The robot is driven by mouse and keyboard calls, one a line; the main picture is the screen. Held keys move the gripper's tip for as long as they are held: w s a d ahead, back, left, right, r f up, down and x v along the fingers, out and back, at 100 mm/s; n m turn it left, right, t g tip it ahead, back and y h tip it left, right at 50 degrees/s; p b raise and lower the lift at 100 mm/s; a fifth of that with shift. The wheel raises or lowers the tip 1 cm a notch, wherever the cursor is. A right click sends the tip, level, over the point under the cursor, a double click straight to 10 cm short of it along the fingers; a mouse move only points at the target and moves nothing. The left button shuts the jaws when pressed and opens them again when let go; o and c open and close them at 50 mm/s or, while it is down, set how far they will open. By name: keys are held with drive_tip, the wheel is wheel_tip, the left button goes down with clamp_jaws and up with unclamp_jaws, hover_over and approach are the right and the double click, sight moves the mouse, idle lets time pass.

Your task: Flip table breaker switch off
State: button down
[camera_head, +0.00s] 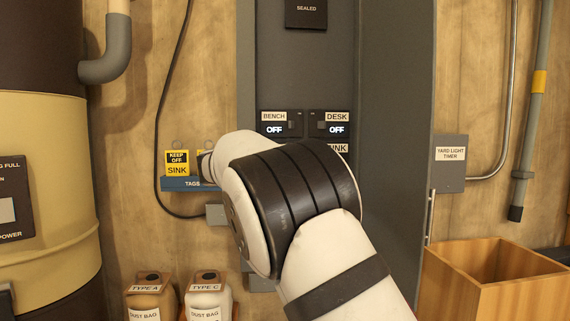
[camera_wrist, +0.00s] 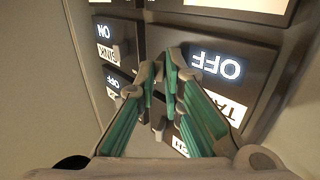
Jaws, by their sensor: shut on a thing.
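The table breaker (camera_wrist: 276,62) is a dark module in the wrist view, where the picture is upside down. Its lit display (camera_wrist: 217,67) reads OFF, and its label (camera_wrist: 235,108) shows only "TA". My gripper (camera_wrist: 168,68) has its two green-padded fingers closed together at the left side of this module. They are shut on its small switch, which the fingertips hide. In the head view my white and black arm covers the table breaker and the gripper.
Beside it, the sink breaker (camera_wrist: 104,31) reads ON. The bench (camera_head: 274,130) and desk (camera_head: 337,130) breakers above read OFF. The grey cabinet's right side wall (camera_head: 395,140) flanks the panel. A tag shelf (camera_head: 178,184) and dust bag bottles stand left; a wooden box (camera_head: 495,285) stands right.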

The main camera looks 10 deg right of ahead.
drive_tip(key=shift+d+r, duration=0.1)
drive_tip(key=shift+d, duration=0.2)
drive_tip(key=c, duration=1.7)
unclamp_jaws()
drive_tip(key=shift+a, duration=0.15)
drive_tip(key=shift+s+a, duration=0.1)
drive_tip(key=shift+a, duration=0.05)
drive_tip(key=v, duration=0.7)
drive_tip(key=shift+s+a, duration=0.2)
drive_tip(key=shift+s, duration=0.05)
